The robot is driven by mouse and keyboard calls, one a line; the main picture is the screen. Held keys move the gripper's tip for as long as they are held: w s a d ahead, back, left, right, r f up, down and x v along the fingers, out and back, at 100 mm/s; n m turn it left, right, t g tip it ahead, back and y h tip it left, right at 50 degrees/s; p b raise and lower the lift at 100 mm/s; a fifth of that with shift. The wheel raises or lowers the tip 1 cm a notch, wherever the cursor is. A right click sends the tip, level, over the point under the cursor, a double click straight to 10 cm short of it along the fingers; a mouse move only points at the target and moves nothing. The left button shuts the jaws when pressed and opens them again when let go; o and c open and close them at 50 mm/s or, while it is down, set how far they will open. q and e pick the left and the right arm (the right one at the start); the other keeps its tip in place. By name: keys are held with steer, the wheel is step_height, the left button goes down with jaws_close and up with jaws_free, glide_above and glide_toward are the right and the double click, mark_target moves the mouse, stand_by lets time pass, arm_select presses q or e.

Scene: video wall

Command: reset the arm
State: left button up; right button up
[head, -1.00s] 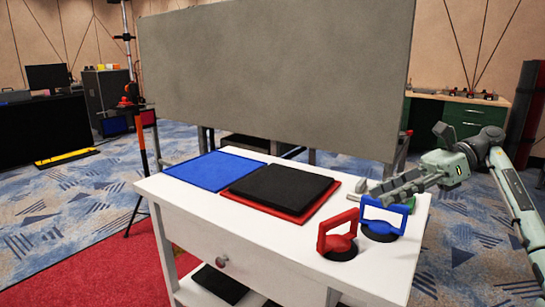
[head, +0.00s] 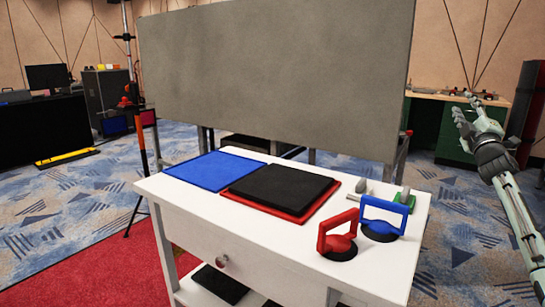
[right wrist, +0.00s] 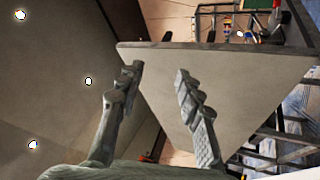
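My right gripper (head: 468,106) is raised at the right side of the head view, clear of the white table (head: 170,192). In the right wrist view its two fingers (right wrist: 158,72) stand apart with nothing between them. The grey panel (head: 270,75) shows behind the fingers in that view. My right arm comes up from the lower right edge of the head view. My left gripper is not in the head view.
On the table are a blue mat (head: 208,171), a black panel (head: 282,184) on a red mat (head: 317,209), a red suction cup (head: 339,241) and a blue suction cup (head: 381,228). A green cabinet (head: 455,135) stands behind at right.

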steer(key=s+d+f+m+g+h, duration=0.1)
steer(key=d+f+m+g+h, duration=0.1)
steer(key=d+f+m+g, duration=0.45)
steer(key=s+d+f+m+g+h, duration=0.2)
steer(key=f+m+g, duration=0.3)
steer(key=f, duration=0.5)
steer(key=s+a+f+m+g+y, duration=0.15)
steer(key=s+a+f, duration=0.25)
steer(key=f, duration=0.6)
steer(key=s+a+f+m+g+y, duration=0.1)
steer(key=s+a+f+g+y, duration=0.2)
steer(key=f, duration=0.6)
steer(key=s+a+f+n+g+y, duration=0.1)
steer(key=s+a+f+n, duration=0.1)
steer(key=s+a+f, duration=0.95)
steer(key=s+a+f+n+g+y, duration=0.1)
steer(key=s+a+f, duration=0.7)
steer(key=s+f, duration=0.6)
steer(key=s+a+f, duration=0.1)
steer(key=s+a, duration=0.2)
steer(key=s, duration=0.4)
steer(key=s+a+f+g+y, duration=0.1)
steer(key=s+a, duration=0.3)
steer(key=s, duration=0.4)
steer(key=shift+s+a+f+n, duration=0.15)
steer(key=shift+s+f+n, duration=0.15)
steer(key=shift+f, duration=0.5)
